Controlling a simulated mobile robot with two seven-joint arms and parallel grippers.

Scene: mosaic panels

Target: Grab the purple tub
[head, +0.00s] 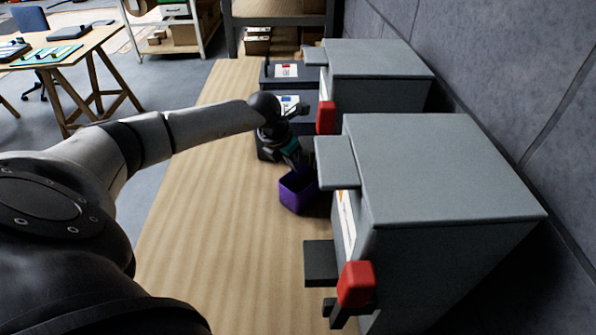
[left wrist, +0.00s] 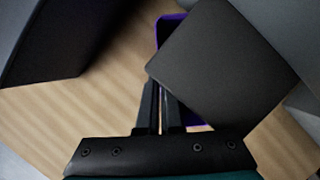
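The purple tub (head: 297,190) is an open, square-sided container on the wooden bench, beside the nearer grey machine. In the left wrist view its purple rim (left wrist: 158,32) shows at the top, and a dark plate covers much of the tub. My left gripper (head: 303,166) reaches down to the tub's far side. The fingertips are partly hidden. My right gripper is not in view.
Two grey machines (head: 455,165) (head: 375,62) with red parts stand along the bench's right side. The nearer one's ledge (head: 337,160) overhangs close to the tub. The wooden bench (head: 205,200) is clear to the left. Dark units (head: 290,75) stand farther back.

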